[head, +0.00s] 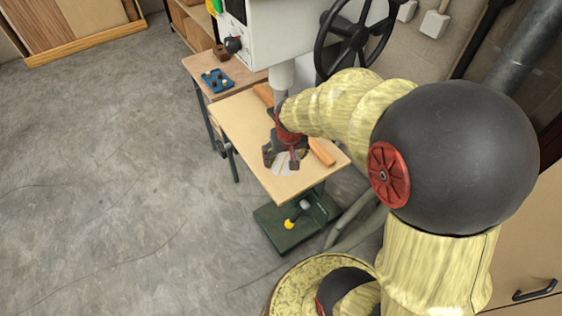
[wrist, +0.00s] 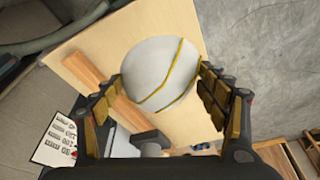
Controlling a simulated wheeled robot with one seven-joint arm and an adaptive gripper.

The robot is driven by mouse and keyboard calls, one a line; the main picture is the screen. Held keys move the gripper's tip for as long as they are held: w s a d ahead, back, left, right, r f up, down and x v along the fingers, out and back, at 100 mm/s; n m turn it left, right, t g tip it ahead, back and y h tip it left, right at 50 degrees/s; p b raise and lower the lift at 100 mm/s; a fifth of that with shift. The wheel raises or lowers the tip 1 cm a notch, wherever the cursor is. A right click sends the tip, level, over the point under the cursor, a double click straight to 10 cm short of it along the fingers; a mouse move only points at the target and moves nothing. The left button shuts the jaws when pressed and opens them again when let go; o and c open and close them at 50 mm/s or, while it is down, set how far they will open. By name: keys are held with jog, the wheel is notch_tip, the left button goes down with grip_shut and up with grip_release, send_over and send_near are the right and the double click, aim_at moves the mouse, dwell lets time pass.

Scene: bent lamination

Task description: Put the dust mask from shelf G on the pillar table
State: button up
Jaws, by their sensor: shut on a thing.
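The white dust mask (wrist: 160,62) with yellow straps sits between the fingers of my gripper (wrist: 160,85) in the wrist view. My gripper is shut on it. In the head view, the mask (head: 283,169) shows as a white patch below my gripper (head: 281,160), partly hidden by the fingers. Both are over the pillar table (head: 240,118), a light wooden board under the drill; the board (wrist: 100,45) also fills much of the wrist view behind the mask. I cannot tell whether the mask touches the board.
An orange-brown wooden strip (head: 321,151) lies across the table behind my gripper. The drill column and black handwheel (head: 353,38) stand close behind. A side bench (head: 205,68) holds a blue item (head: 217,80). The table's front left part is bare, and the grey floor at left is clear.

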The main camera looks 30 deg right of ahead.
jog(key=w+f, duration=0.2)
jog(key=f, duration=0.1)
jog(key=w+d+f, duration=0.1)
jog(key=f, duration=0.1)
jog(key=shift+w+d+f, duration=0.1)
jog(key=shift+w+f, duration=0.15)
jog(key=shift+w, duration=0.15)
jog(key=shift+f+b, duration=0.4)
jog(key=shift+f, duration=1)
jog(key=shift+f, duration=0.2)
jog(key=o, duration=0.9)
jog(key=shift+o, duration=0.3)
jog(key=shift+r, duration=0.1)
